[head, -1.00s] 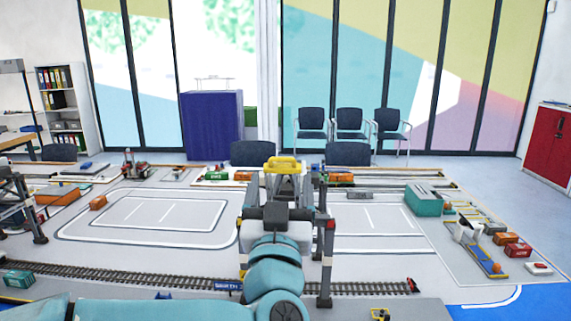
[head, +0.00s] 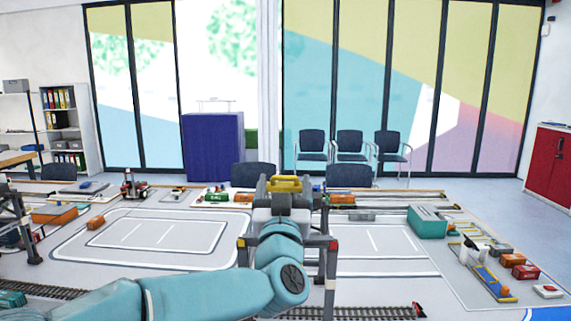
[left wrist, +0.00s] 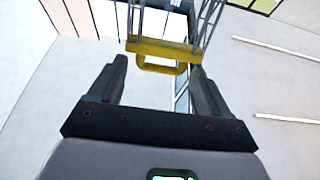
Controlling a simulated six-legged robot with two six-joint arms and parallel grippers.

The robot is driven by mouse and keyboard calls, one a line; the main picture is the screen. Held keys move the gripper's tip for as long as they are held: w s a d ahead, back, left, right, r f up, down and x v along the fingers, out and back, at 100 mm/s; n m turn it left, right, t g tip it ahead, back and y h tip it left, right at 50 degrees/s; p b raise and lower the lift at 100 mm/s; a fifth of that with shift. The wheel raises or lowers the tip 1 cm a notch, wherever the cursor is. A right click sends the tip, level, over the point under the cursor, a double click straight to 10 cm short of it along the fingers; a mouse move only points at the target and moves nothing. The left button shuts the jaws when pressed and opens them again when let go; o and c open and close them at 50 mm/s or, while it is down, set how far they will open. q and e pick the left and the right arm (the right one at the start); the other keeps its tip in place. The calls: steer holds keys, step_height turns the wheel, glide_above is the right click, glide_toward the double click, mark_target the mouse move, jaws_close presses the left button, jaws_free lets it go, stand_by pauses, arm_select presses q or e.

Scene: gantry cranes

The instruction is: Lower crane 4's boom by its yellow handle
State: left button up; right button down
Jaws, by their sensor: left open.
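The yellow handle (head: 286,184) of the crane shows just above my left gripper in the head view. In the left wrist view the handle is a yellow loop (left wrist: 162,68) under a yellow crossbar, with a grey lattice boom (left wrist: 205,22) running up from it. My left gripper (head: 286,194) is open. In the left wrist view its two fingers (left wrist: 158,64) stand apart on either side of the loop, which lies at about fingertip level; I cannot tell whether they touch it. The crane's grey legs (head: 330,265) are partly hidden by my arm. My right gripper is not in view.
Another crane (head: 18,220) stands at the left edge. A railway track (head: 350,312) crosses in front. A teal box (head: 427,222) and several small containers lie on the table's right. The marked field (head: 150,237) left of the crane is mostly clear.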

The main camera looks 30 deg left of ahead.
mark_target(286, 179)
arm_select(q)
steer(key=p+x, duration=0.1)
steer(key=x, duration=0.3)
steer(key=shift+w+a, duration=0.2)
steer(key=shift+w, duration=0.05)
